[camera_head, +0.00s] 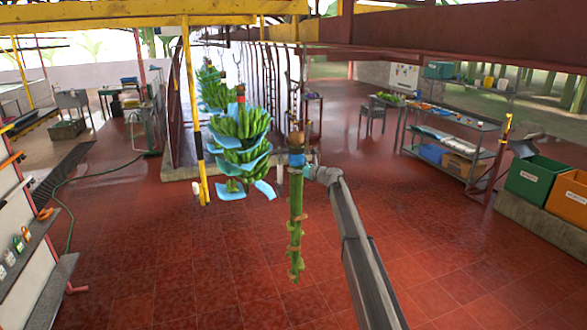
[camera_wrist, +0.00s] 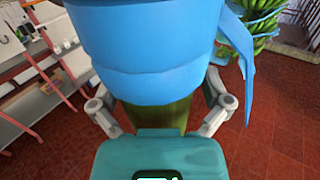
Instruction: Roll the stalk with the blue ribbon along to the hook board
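The bare green stalk (camera_head: 296,215) hangs upright from the overhead rail, with a blue ribbon (camera_head: 296,159) around its upper part. In the wrist view the ribbon (camera_wrist: 150,50) fills the upper middle, with a short green piece of stalk (camera_wrist: 150,118) below it. My gripper (camera_head: 306,171) is at the stalk just below the ribbon, reaching from the right. In the wrist view its fingers (camera_wrist: 160,103) stand on either side of the stalk. The ribbon hides the fingertips, so I cannot tell whether they press on it. I cannot surely pick out the hook board.
Green banana bunches (camera_head: 240,125) with blue sheets hang behind and left of the stalk, near a yellow post (camera_head: 191,110). A yellow beam (camera_head: 130,18) crosses overhead. A tool panel (camera_head: 20,245) stands at left, shelves (camera_head: 455,130) at right. The red floor (camera_head: 180,260) below is clear.

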